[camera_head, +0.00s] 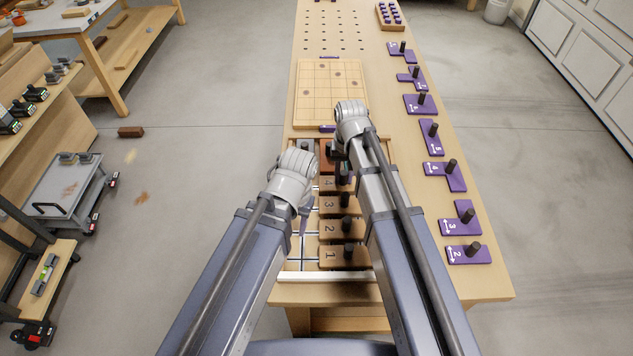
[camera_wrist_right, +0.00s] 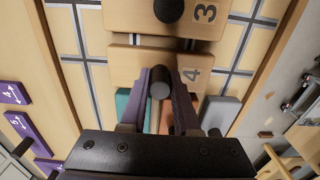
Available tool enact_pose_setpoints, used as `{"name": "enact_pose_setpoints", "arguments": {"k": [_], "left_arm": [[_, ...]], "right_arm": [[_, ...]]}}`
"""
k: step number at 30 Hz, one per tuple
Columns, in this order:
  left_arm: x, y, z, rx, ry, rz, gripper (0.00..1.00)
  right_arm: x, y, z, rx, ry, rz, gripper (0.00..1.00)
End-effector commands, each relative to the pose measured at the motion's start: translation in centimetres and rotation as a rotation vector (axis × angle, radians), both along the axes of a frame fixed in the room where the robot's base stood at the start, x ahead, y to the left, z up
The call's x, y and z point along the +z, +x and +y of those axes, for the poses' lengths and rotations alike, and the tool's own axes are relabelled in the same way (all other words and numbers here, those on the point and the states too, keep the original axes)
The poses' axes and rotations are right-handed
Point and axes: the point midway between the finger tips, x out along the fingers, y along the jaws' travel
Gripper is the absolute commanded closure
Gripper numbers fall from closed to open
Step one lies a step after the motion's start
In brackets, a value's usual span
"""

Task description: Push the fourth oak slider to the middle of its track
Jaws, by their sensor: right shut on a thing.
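The fourth oak slider (camera_head: 328,184), marked 4, lies across its track beside slider 3. It also shows in the right wrist view (camera_wrist_right: 140,65), with bare track on both sides of it. Its dark upright peg (camera_wrist_right: 160,82) stands between the fingers of my right gripper (camera_wrist_right: 162,82), which is shut on it. In the head view my right gripper (camera_head: 342,168) is largely hidden by its own arm. My left gripper (camera_head: 305,218) hangs left of the sliders, apart from slider 4; its fingers are mostly hidden.
Slider 3 (camera_head: 331,205), slider 2 (camera_head: 330,229) and slider 1 (camera_head: 331,254) lie nearer, each with a dark peg. Grey (camera_wrist_right: 220,112) and teal (camera_wrist_right: 122,100) blocks lie close beyond slider 4. Purple plates (camera_head: 440,170) with pegs line the bench's right side.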

Motion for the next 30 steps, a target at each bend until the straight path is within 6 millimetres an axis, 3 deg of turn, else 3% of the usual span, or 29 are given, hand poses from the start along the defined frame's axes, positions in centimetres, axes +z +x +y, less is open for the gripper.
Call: {"name": "enact_pose_setpoints", "arguments": {"k": [1,2,9,20,30], "left_arm": [[0.0,0.0,0.0,0.000,0.000,0.000,0.50],[0.0,0.0,0.0,0.000,0.000,0.000,0.50],[0.0,0.0,0.0,0.000,0.000,0.000,0.50],[0.3,0.0,0.0,0.000,0.000,0.000,0.50],[2.6,0.0,0.0,0.000,0.000,0.000,0.50]], "right_arm": [[0.0,0.0,0.0,0.000,0.000,0.000,1.00],[0.0,0.0,0.0,0.000,0.000,0.000,0.68],[0.0,0.0,0.0,0.000,0.000,0.000,0.41],[0.3,0.0,0.0,0.000,0.000,0.000,0.40],[2.6,0.0,0.0,0.000,0.000,0.000,0.40]]}}
